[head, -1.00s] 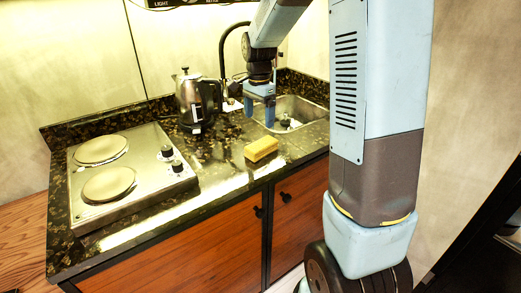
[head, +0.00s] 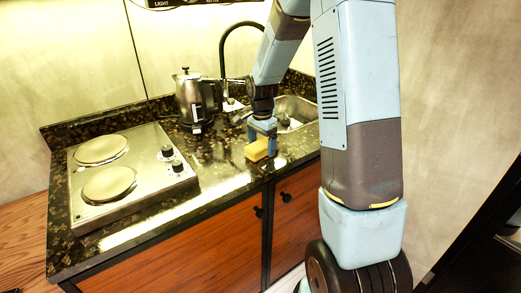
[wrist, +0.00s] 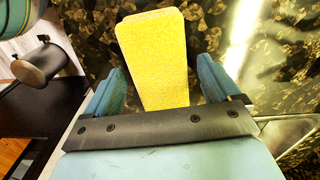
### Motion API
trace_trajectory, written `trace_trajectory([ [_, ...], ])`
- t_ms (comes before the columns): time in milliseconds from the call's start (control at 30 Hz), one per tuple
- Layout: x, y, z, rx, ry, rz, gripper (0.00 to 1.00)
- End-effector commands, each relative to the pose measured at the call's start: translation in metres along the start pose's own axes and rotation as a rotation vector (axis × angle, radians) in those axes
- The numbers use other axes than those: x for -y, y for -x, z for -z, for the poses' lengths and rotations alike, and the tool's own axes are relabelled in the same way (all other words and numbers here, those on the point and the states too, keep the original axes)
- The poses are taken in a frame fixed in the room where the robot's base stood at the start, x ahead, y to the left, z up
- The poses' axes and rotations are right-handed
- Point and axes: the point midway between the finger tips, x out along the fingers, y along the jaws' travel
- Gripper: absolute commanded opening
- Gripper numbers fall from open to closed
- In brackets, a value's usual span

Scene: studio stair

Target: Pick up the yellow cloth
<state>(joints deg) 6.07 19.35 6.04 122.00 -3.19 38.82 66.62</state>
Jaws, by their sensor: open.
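The yellow cloth (head: 257,150) looks like a folded, sponge-like block and lies on the dark speckled counter, left of the sink. My gripper (head: 262,143) is down at the cloth, its blue fingers partly hiding it in the head view. In the wrist view the cloth (wrist: 155,58) lies between the two open blue fingers of my gripper (wrist: 160,92), with a gap on each side. Its near end is hidden behind the gripper's dark bar. I cannot tell whether a finger touches the cloth.
A two-plate cooktop (head: 130,176) stands at the left of the counter (head: 222,172). A metal kettle (head: 193,101) stands behind, near a black curved tap (head: 224,48). The sink (head: 297,108) is at the right. Wooden cupboard doors (head: 190,246) with dark knobs are below.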

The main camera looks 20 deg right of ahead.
Motion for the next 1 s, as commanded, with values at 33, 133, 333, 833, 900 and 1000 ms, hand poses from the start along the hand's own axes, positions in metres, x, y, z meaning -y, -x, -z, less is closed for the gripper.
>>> trace_trajectory([
  [33,-0.0002,-0.0025,0.0001,0.0,0.0,-0.001,0.89],
  [133,-0.0001,-0.0036,0.0001,0.0,0.0,0.0,0.89],
  [333,0.0,-0.0032,0.0001,0.0,0.0,0.0,0.84],
  [833,0.0,-0.003,0.0,0.0,0.0,0.0,0.36],
  [900,0.0,-0.003,0.0,0.0,0.0,0.0,0.29],
  [1000,0.0001,-0.0029,0.0,0.0,0.0,0.0,0.28],
])
